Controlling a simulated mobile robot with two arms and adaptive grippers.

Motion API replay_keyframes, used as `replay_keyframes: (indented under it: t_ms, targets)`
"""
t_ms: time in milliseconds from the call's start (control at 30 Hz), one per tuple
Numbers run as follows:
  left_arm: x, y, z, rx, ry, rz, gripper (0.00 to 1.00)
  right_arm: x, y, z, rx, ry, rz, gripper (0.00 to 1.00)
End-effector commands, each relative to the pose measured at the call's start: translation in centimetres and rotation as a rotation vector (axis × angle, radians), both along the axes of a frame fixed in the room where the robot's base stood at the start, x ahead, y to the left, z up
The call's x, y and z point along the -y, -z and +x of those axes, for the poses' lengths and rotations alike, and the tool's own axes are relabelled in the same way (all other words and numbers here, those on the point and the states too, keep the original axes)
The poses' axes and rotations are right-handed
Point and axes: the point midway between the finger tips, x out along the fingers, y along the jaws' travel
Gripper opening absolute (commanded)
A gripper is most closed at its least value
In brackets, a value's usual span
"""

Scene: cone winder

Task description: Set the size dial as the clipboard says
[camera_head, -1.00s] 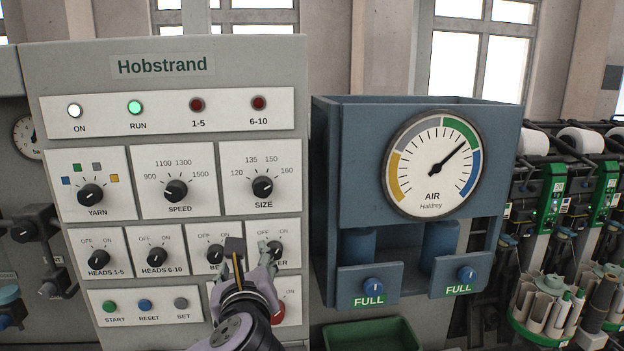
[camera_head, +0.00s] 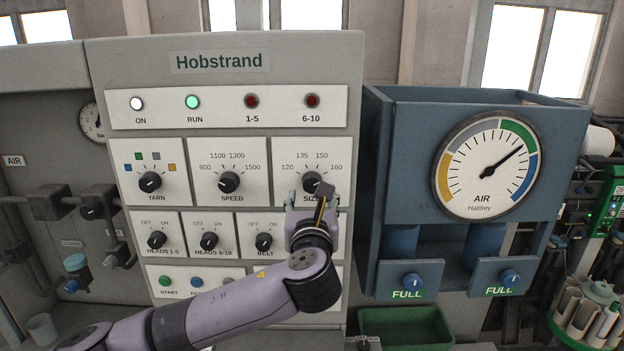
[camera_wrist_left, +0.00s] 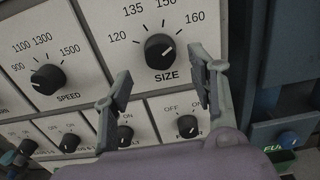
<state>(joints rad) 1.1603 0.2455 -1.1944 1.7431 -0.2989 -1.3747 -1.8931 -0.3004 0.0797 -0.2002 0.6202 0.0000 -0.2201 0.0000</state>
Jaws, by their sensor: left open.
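The size dial (camera_head: 311,183) is a black knob on a white plate on the grey Hobstrand panel, partly covered by my gripper in the head view. In the left wrist view, the size dial (camera_wrist_left: 160,52) shows fully, with marks 120, 135, 150 and 160. Its white pointer line slants up to the right, roughly towards 160. My left gripper (camera_head: 310,196) is in front of the dial's lower part. In the wrist view the left gripper (camera_wrist_left: 160,95) is open, its fingers apart and empty, below the knob in the picture. No clipboard is in view. My right gripper is not in view.
The speed dial (camera_head: 229,183) and yarn dial (camera_head: 150,182) sit left of the size dial. Switch knobs such as belt (camera_head: 264,240) lie below. A blue air unit with a gauge (camera_head: 486,166) stands to the right, above a green bin (camera_head: 405,328).

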Motion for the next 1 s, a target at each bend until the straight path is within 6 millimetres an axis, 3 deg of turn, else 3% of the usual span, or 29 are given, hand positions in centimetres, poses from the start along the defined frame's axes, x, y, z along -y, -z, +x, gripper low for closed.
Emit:
replay_keyframes:
  t_ms: [100,300,667,1000]
  targets:
    - [0.0,-0.3,2.0,0.0,-0.001,0.001,0.53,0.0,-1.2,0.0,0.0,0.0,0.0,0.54]
    - [0.0,-0.2,3.9,0.001,0.0,0.0,0.53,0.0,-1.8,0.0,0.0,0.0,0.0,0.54]
    - [0.1,0.0,4.4,0.001,0.002,0.0,0.53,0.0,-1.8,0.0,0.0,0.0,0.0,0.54]
    - [0.1,0.0,4.4,0.001,0.002,-0.001,0.32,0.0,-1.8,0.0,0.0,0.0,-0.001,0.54]
